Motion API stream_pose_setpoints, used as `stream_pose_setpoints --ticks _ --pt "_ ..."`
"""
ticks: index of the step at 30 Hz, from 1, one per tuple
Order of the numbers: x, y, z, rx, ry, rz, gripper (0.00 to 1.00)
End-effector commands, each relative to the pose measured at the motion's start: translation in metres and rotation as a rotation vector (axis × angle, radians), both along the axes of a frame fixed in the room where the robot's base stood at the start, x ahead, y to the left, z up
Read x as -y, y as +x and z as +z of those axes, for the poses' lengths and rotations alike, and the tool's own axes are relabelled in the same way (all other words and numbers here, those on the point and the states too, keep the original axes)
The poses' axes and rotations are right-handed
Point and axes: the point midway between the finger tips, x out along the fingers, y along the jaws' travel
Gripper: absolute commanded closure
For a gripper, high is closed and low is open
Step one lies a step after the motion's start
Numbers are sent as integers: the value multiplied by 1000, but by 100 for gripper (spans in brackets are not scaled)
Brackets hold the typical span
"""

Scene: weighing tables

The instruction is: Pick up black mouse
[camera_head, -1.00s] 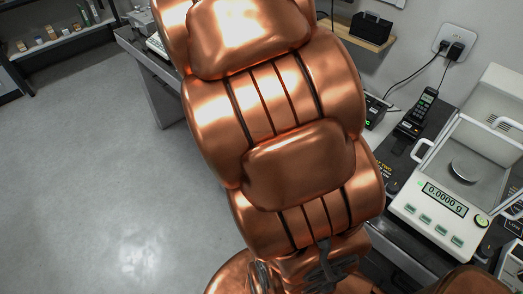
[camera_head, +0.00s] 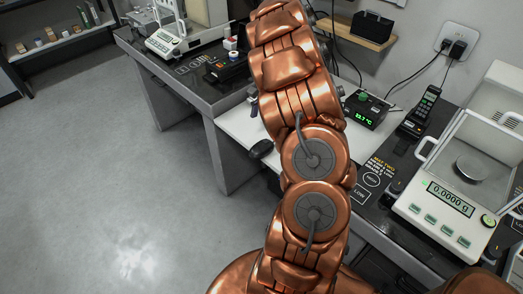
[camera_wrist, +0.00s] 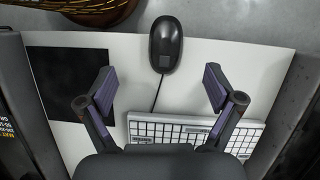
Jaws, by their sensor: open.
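The black mouse (camera_wrist: 166,45) lies on a white desk surface (camera_wrist: 214,62) in the wrist view, near the desk's edge, its cable running down toward the keyboard. In the head view the mouse (camera_head: 261,149) shows at the white desk's front edge, left of my arm. My gripper (camera_wrist: 159,85) is open and empty above the desk, its two fingers spread wide. The mouse lies beyond the fingertips, roughly centred between them in the picture.
A white keyboard (camera_wrist: 180,132) and a black mat (camera_wrist: 66,85) lie on the desk. In the head view a balance (camera_head: 444,203) stands at right and another (camera_head: 172,41) at upper left. A thermometer box (camera_head: 366,110) sits right of my arm. The floor (camera_head: 110,190) at left is clear.

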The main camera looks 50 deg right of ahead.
Motion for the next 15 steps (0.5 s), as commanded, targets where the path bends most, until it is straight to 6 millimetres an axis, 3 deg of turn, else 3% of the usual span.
stream_pose_setpoints --ticks 1,6,15 --pt "8 0 -12 1 18 -24 9" --pt "25 2 -30 16 52 -78 9" --pt "28 3 -47 21 75 -102 9"
